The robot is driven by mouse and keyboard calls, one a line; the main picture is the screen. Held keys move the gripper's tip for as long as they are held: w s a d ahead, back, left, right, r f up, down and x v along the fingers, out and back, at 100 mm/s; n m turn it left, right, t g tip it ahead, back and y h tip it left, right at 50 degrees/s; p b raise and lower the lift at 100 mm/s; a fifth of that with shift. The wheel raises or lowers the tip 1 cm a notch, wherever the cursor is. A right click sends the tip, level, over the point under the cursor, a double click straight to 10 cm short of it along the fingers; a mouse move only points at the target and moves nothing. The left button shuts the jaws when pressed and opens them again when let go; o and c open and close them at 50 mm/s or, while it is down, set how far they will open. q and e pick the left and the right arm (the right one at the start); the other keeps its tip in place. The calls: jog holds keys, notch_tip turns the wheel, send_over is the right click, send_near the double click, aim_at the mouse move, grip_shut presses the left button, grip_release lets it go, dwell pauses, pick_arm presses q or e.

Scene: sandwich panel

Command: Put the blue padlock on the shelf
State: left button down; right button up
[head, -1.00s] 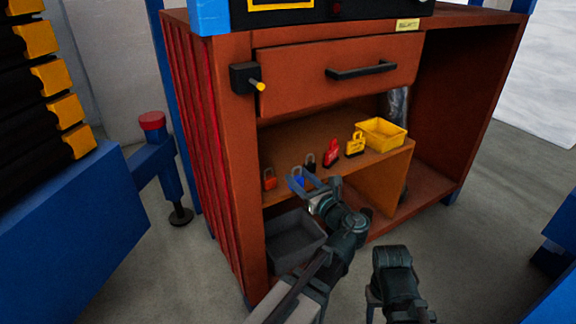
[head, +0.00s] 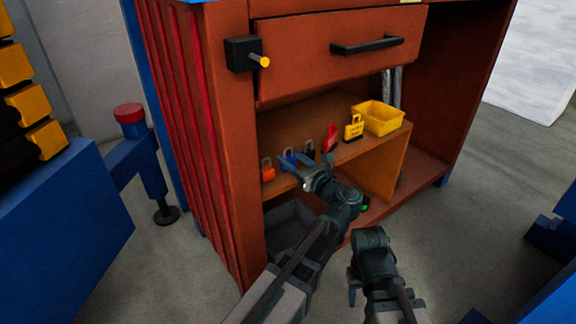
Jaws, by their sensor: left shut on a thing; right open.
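The blue padlock (head: 290,156) is on or just above the shelf (head: 357,152) inside the brown cabinet, between the orange and black padlocks. I cannot tell whether it touches the shelf. My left gripper (head: 299,166) reaches in over the shelf's front edge and is shut on the blue padlock, its fingers hiding the lower part. My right gripper (head: 353,290) hangs low in front of the cabinet, open and apart from everything; its fingers are partly hidden.
An orange padlock (head: 267,170) stands left of the blue one. A black padlock (head: 310,151), red padlock (head: 330,138), yellow padlock (head: 353,128) and yellow bin (head: 380,117) stand to the right. A grey bin (head: 288,226) sits below. A closed drawer (head: 335,55) is above.

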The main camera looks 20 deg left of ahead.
pick_arm(q)
jog(key=shift+f, duration=0.1)
jog(key=shift+f, duration=0.2)
jog(key=shift+c, duration=1.4)
grip_release()
jog(key=shift+r, duration=0.2)
jog(key=shift+s, duration=0.1)
